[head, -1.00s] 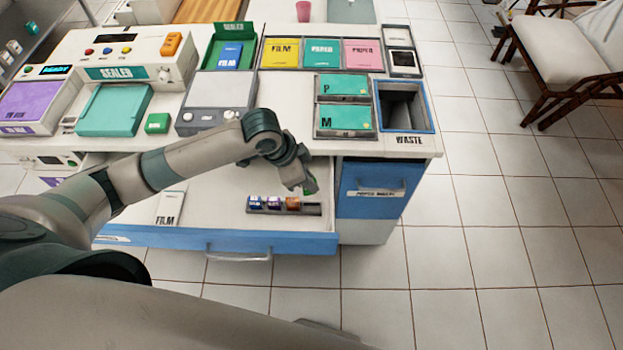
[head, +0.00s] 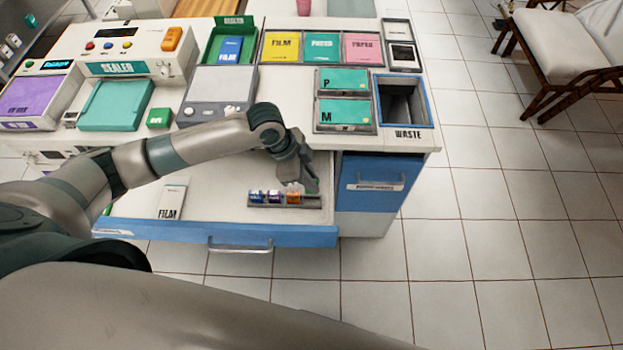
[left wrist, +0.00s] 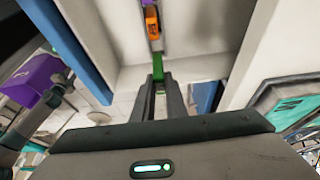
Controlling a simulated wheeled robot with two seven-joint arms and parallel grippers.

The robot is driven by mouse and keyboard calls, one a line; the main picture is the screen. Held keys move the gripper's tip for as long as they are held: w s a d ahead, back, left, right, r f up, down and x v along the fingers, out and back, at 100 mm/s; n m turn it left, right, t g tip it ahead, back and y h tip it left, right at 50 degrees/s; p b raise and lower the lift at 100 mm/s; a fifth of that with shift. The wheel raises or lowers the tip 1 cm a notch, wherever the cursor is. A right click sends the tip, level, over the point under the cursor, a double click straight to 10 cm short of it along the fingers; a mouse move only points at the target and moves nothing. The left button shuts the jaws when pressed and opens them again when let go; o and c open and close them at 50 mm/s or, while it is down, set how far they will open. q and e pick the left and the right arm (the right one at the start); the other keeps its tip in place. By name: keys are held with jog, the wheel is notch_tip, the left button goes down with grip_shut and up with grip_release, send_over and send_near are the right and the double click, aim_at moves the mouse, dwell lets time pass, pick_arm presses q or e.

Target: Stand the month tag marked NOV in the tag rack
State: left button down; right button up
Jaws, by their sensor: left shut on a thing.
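The tag rack (head: 310,203) is a low grey strip in the open drawer, holding purple tags and an orange tag (head: 293,197) toward its left and middle. Its right end is beneath my left gripper (head: 310,187). In the left wrist view the gripper (left wrist: 161,85) is shut on a green tag (left wrist: 157,66), in line with the rack and beyond the orange tag (left wrist: 152,25). A purple tag also shows at the top edge there. I cannot read a month on the green tag, nor tell whether it touches the rack. My right gripper is out of view.
The open drawer (head: 220,233) has a white FILM box (head: 172,201) at its left and free floor between. The counter edge lies behind my arm. The waste opening (head: 403,103) and the blue cabinet front (head: 375,190) stand to the right.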

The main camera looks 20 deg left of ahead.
pick_arm(q)
jog(key=shift+f+b, duration=2.2)
jog(key=shift+b, duration=0.05)
jog(key=shift+f, duration=0.7)
jog(key=shift+f+b, duration=0.3)
jog(key=shift+p, duration=0.4)
jog(key=shift+f+p, duration=0.15)
jog(key=shift+p, duration=0.15)
jog(key=c, duration=1.7)
grip_release()
